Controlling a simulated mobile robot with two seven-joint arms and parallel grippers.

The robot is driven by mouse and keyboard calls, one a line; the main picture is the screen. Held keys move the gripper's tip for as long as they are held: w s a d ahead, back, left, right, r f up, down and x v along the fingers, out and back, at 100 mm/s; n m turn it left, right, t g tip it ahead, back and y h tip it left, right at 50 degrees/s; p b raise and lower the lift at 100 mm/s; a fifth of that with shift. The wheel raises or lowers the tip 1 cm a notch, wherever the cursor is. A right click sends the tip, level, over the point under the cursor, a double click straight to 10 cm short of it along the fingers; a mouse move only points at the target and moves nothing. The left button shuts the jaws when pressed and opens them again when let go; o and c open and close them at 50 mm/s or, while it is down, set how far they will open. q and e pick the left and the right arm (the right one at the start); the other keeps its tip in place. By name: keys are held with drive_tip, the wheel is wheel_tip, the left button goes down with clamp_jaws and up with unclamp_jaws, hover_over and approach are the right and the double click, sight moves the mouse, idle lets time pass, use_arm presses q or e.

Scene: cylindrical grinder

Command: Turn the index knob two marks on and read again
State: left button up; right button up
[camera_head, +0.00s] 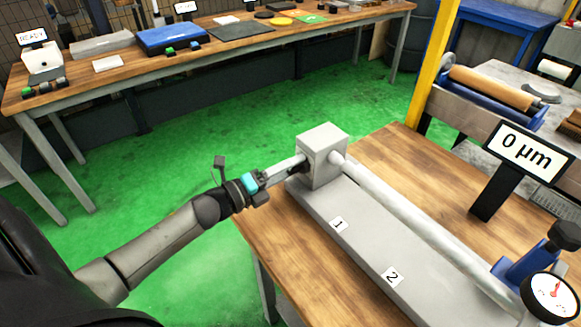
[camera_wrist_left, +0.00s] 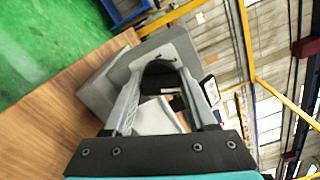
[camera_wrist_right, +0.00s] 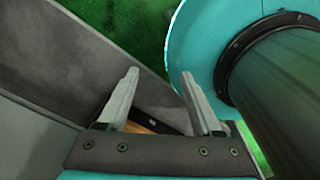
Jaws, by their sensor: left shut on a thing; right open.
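The grey headstock block (camera_head: 322,152) of the grinder stands at the far end of a long grey bed (camera_head: 352,240) on a wooden table. My left gripper (camera_head: 301,162) reaches its left face and is shut on the dark index knob (camera_head: 305,168), which is mostly hidden by the fingers. The left wrist view shows the fingers (camera_wrist_left: 163,75) close against the block. The knob's marks cannot be made out. A display (camera_head: 527,151) reads 0 µm. A dial gauge (camera_head: 551,294) with a red needle sits at lower right. My right gripper (camera_wrist_right: 159,75) is open and empty in its wrist view.
A pale cylindrical bar (camera_head: 400,212) runs from the block towards the gauge. Labels 1 (camera_head: 338,224) and 2 (camera_head: 392,277) lie on the bed. A yellow post (camera_head: 432,62) stands behind the table. A long workbench (camera_head: 125,68) stands across the clear green floor.

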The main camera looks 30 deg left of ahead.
idle(0.4)
use_arm(q)
drive_tip(key=o, duration=1.3)
drive_tip(key=shift+s, duration=0.1)
drive_tip(key=p+v, duration=0.1)
drive_tip(key=v, duration=1.4)
drive_tip(key=shift+s, duration=0.1)
